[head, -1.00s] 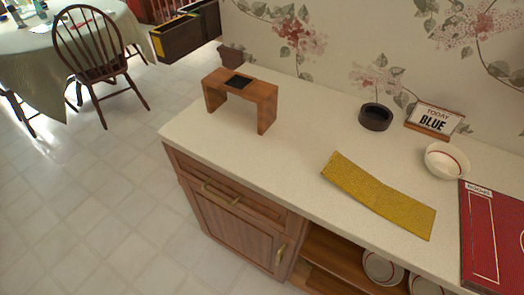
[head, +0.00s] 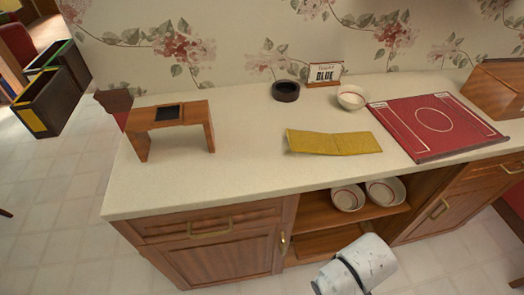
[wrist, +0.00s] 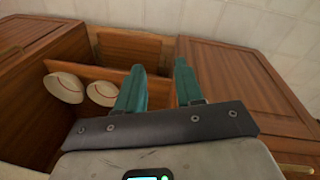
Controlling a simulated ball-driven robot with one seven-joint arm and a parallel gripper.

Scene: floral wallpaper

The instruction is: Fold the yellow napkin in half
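The yellow napkin (head: 333,143) lies on the pale counter (head: 245,170) in the head view as a long narrow strip. A faint crease line crosses it near its middle, and its left end looks slightly bent. My gripper (wrist: 160,72) shows in the wrist view with its two teal fingers apart and nothing between them. It faces the wooden cabinet front and open shelf, away from the napkin. The napkin is not in the wrist view. In the head view only a white part of my arm shows at the bottom, in front of the cabinet.
A wooden stand (head: 170,121) is left of the napkin. A red board (head: 436,125) lies close on the right. Bowls (head: 348,197) sit on the open shelf below.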

